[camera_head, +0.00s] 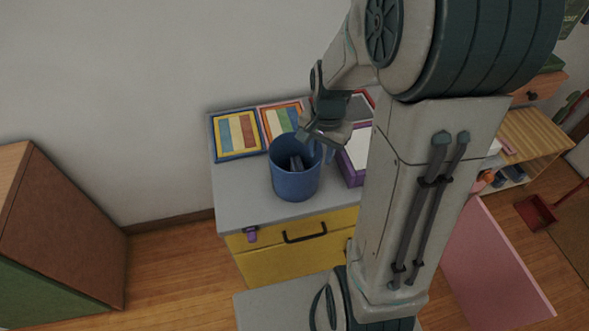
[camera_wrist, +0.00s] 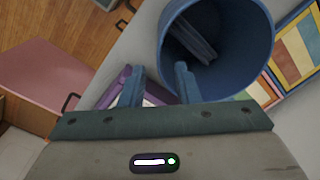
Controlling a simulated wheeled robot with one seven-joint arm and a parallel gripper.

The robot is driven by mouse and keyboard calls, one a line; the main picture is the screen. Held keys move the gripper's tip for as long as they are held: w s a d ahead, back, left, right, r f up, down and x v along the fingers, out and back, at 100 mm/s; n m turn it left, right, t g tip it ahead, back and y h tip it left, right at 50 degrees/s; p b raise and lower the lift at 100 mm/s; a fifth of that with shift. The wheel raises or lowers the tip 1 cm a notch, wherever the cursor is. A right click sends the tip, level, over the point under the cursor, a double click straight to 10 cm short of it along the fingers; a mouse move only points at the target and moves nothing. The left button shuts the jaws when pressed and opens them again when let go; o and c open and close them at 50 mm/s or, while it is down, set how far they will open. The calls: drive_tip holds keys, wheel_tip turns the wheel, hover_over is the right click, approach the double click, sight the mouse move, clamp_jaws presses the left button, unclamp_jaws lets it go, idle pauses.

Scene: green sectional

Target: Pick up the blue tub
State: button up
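The blue tub (camera_head: 296,184) stands upright on the grey top of a small cabinet, with a dark grey-blue object inside. In the wrist view, its open mouth (camera_wrist: 228,38) fills the upper right. My gripper (camera_head: 318,146) is at the tub's right back rim in the head view, pointing down. In the wrist view, my gripper (camera_wrist: 160,76) is open, with its two fingers apart. The right finger overlaps the tub's near side, and the left finger is clear of it. I cannot tell whether a finger touches the tub. Nothing is visibly held.
Framed striped boards (camera_head: 237,134) lie behind the tub on the cabinet top (camera_head: 243,198). A purple-edged box (camera_head: 352,163) lies to the right, partly hidden by my arm. The cabinet has a yellow drawer (camera_head: 285,262). A brown cabinet (camera_head: 65,225) stands left. The cabinet top's front left is clear.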

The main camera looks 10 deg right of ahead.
hover_over(317, 181)
drive_tip(key=shift+a+f, duration=0.1)
drive_tip(key=shift+f, duration=3.8)
drive_tip(key=shift+s, duration=0.1)
clamp_jaws()
